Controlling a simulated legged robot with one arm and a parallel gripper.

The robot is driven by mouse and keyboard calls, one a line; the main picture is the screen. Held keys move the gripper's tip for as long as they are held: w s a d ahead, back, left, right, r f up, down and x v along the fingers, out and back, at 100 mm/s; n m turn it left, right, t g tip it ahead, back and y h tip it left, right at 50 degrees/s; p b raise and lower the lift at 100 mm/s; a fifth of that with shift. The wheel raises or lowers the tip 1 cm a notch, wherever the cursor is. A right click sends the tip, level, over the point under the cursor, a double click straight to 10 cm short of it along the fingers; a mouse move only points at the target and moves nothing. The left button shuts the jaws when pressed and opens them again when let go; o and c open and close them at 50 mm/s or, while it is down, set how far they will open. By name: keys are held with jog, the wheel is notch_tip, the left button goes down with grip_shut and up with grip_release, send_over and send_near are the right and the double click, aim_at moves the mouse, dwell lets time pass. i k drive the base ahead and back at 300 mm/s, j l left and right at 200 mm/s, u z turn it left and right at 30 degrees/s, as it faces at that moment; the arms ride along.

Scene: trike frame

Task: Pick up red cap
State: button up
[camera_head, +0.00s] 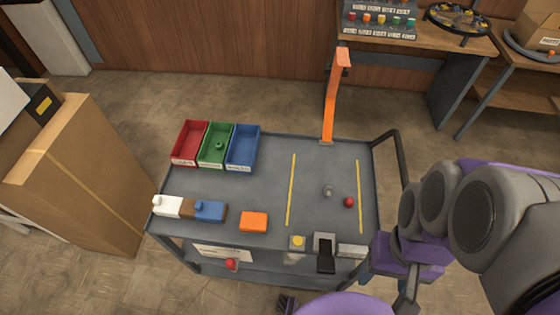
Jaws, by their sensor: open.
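A small round red cap (349,202) lies on the grey top of the cart (265,185), right of centre, between two yellow lines. A small grey piece (328,190) lies just left of it, apart from it. My gripper (390,283) appears at the lower right, beyond the cart's front right corner, at the end of my purple and grey arm. It is open, empty and well apart from the red cap. Its fingertips are small and partly hidden.
Red (188,143), green (216,146) and blue (243,148) bins stand at the cart's back left. An orange upright (335,95) rises at the back edge. White, blue and orange blocks (253,222) and small devices (325,252) line the front. A handle (402,165) is at right.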

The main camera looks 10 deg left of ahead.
aim_at(349, 202)
jog(key=l+u, duration=0.25)
jog(key=k+l+u, duration=0.15)
jog(key=l+u, duration=0.15)
jog(key=l, duration=0.15)
jog(key=k+l+u, duration=0.25)
jog(key=i+l, duration=0.1)
jog(key=l, duration=0.05)
